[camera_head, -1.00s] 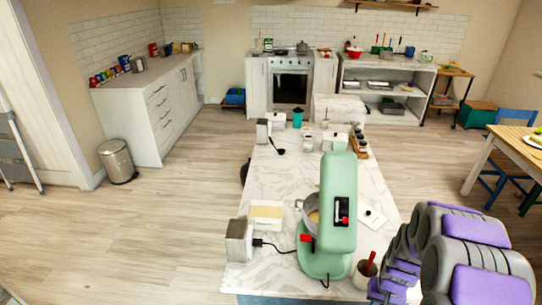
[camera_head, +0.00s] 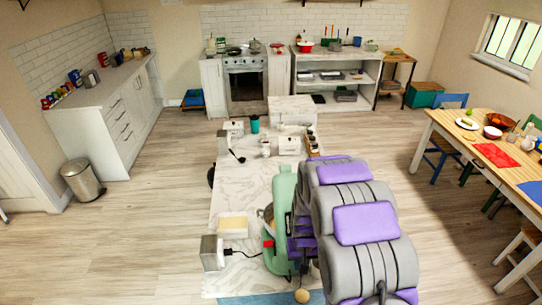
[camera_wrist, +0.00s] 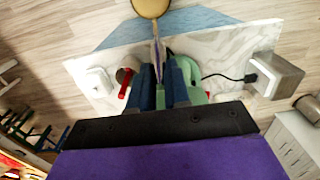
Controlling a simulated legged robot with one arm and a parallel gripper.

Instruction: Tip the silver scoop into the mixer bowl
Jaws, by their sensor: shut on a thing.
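The green stand mixer (camera_head: 283,205) stands on the marble counter, largely covered by my arm. A sliver of its mixer bowl (camera_head: 264,214) shows at its left; what it holds is hidden. My gripper (camera_wrist: 158,65) is shut on the thin handle of the scoop (camera_wrist: 150,8), whose round tan-looking end points away from the jaws at the top of the wrist view. That round end also shows low in the head view (camera_head: 302,296), near the counter's front edge and apart from the bowl. The mixer's green body also shows behind the jaws in the wrist view (camera_wrist: 190,72).
On the counter (camera_head: 232,185) are a cream block (camera_head: 233,227) and a grey metal box (camera_head: 211,252) with a black cord. A red-handled thing (camera_wrist: 125,82) lies near the jaws. A dining table (camera_head: 480,140) stands at the right.

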